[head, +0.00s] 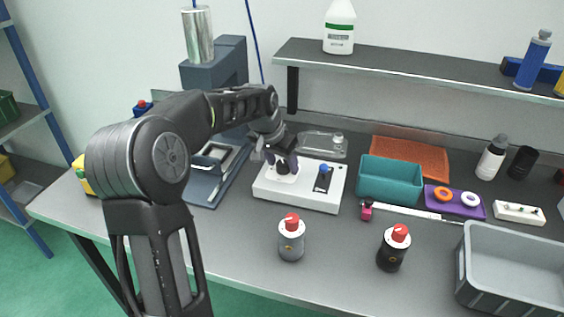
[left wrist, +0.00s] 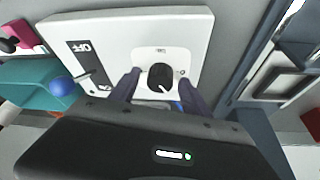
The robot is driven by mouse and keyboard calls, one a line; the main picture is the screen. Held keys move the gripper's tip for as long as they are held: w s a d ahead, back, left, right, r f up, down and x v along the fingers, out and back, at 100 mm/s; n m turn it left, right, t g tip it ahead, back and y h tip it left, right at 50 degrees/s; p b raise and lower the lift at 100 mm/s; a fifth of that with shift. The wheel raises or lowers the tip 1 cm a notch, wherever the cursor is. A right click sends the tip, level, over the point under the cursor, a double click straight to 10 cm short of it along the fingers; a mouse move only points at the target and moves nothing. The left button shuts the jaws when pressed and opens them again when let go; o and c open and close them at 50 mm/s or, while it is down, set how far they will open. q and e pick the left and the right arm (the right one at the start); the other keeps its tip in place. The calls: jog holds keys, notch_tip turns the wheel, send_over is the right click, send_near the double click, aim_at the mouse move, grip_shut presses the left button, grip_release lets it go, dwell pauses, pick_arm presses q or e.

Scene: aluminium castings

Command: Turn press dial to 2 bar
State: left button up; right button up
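The white press panel (head: 330,203) lies on the table and also shows in the left wrist view (left wrist: 190,22). In that view its black dial (left wrist: 160,76) has a white pointer line toward the picture's bottom, slightly right; the scale marks are too small to read. My left gripper (left wrist: 161,88) is open, its two fingers on either side of the dial with gaps visible. In the head view the left gripper (head: 283,163) is over the panel's left half and mostly hides the dial. My right gripper is not in view.
A blue-knobbed lever (head: 323,168) stands on the panel's right side, near an "OFF" label (left wrist: 82,46). The blue press (head: 218,72) is behind left. A teal bin (head: 388,182) is to the right. Two red-topped cylinders (head: 291,240) (head: 392,250) stand in front.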

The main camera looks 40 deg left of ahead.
pick_arm(q)
jog(key=shift+r, duration=0.15)
jog(key=v, duration=0.7)
jog(key=shift+r+b, duration=0.3)
jog(key=shift+b, duration=0.05)
jog(key=shift+s, duration=0.15)
